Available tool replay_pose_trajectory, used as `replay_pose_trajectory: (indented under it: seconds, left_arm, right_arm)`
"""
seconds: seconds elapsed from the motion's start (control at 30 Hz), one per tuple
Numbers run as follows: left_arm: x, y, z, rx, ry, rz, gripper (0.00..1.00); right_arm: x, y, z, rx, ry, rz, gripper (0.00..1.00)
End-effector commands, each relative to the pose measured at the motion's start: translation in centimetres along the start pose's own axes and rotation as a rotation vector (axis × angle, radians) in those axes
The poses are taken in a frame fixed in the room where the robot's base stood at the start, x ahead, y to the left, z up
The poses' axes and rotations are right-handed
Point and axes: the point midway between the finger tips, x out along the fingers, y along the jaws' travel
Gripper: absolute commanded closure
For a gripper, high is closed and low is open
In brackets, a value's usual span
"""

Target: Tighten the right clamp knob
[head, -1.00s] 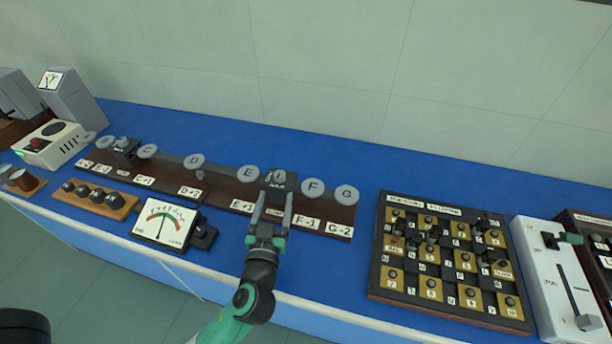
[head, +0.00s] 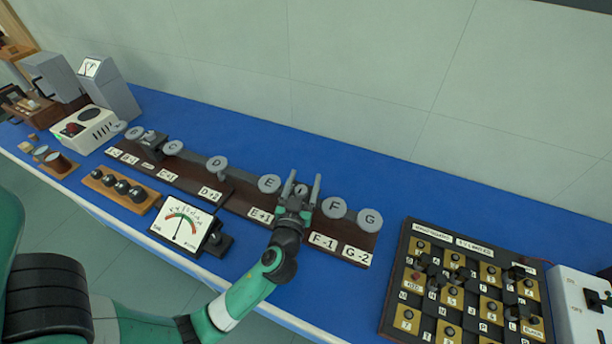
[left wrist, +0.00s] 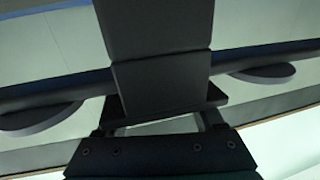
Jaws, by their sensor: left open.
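The right clamp stands on the dark rail (head: 237,202) between the discs E (head: 269,184) and F (head: 334,207). Its grey knob (head: 301,189) shows between the fingers of my left gripper (head: 303,180). The gripper is open, with one finger on each side of the knob; I cannot tell whether they touch it. The gripper hides most of the clamp body. In the left wrist view a dark block fills the middle, and a grey disc (left wrist: 262,73) shows on the right with another (left wrist: 40,117) on the left. My right gripper is out of view.
The left clamp (head: 152,143) stands on the rail's far left part. A dial meter (head: 181,222) lies in front of the rail, with a wooden knob block (head: 120,190) to its left. A switch panel (head: 398,290) is at the right. Blue table behind the rail is clear.

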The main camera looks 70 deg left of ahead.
Motion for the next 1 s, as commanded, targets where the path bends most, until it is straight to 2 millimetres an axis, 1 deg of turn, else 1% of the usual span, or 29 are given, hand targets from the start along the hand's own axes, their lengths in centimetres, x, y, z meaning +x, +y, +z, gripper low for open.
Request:
replay_pose_trajectory:
  seconds: [0.1,0.13,0.5,0.77,1.0]
  left_arm:
    - [-0.01,0.01,0.01,0.000,0.000,0.000,0.31]
    - [-0.01,0.01,0.01,0.000,0.000,0.000,0.34]
    - [-0.02,0.01,0.00,0.000,0.000,0.000,1.00]
    - [0.00,0.03,-0.03,0.000,-0.001,0.009,1.00]
    - [0.06,0.13,0.00,0.005,-0.008,0.083,1.00]
  right_arm:
    - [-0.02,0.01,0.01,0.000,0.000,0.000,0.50]
    - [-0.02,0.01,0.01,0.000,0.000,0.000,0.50]
    - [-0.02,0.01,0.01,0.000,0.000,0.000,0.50]
    - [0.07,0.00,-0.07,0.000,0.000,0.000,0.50]
    - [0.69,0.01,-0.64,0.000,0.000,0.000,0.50]
